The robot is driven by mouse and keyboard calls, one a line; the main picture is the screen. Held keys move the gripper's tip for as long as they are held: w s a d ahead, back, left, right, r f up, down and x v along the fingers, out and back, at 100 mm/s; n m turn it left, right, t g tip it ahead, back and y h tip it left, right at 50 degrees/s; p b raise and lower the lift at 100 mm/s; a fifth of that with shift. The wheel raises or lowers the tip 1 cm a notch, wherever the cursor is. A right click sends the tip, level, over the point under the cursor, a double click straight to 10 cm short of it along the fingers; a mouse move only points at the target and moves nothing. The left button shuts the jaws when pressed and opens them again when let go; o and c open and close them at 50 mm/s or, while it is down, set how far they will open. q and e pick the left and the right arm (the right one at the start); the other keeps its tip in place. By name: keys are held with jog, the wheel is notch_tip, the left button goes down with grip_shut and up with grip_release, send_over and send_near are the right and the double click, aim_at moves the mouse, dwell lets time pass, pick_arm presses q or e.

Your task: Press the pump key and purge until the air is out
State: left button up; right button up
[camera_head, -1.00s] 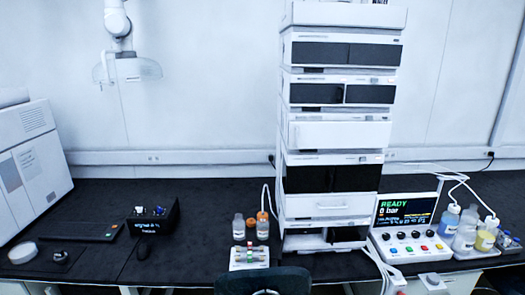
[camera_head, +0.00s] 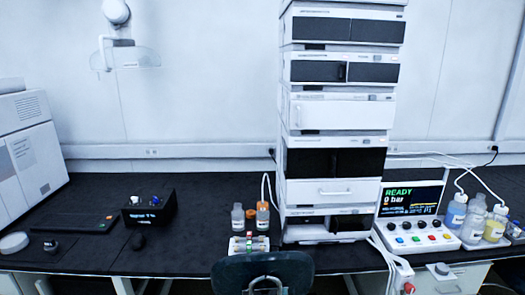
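The control console (camera_head: 408,251) stands on the bench to the right of the tall stack, with several coloured buttons and dark knobs on its white sloped top. The key labels are too small to read, so I cannot tell which is the pump key. Its screen (camera_head: 410,198) reads READY in green and 0 bar in white. The chromatography stack (camera_head: 334,109) is a tower of white modules with dark fronts. Thin white tubes run from behind the screen to bottles (camera_head: 456,211) at the right. Neither of my grippers is in view.
A dark chair back (camera_head: 228,270) stands before the bench below the stack. Two small bottles with orange contents or caps (camera_head: 262,215) and a small rack (camera_head: 236,245) stand left of the stack. A black box (camera_head: 150,214) sits further left. Bare black bench (camera_head: 200,235) lies between.

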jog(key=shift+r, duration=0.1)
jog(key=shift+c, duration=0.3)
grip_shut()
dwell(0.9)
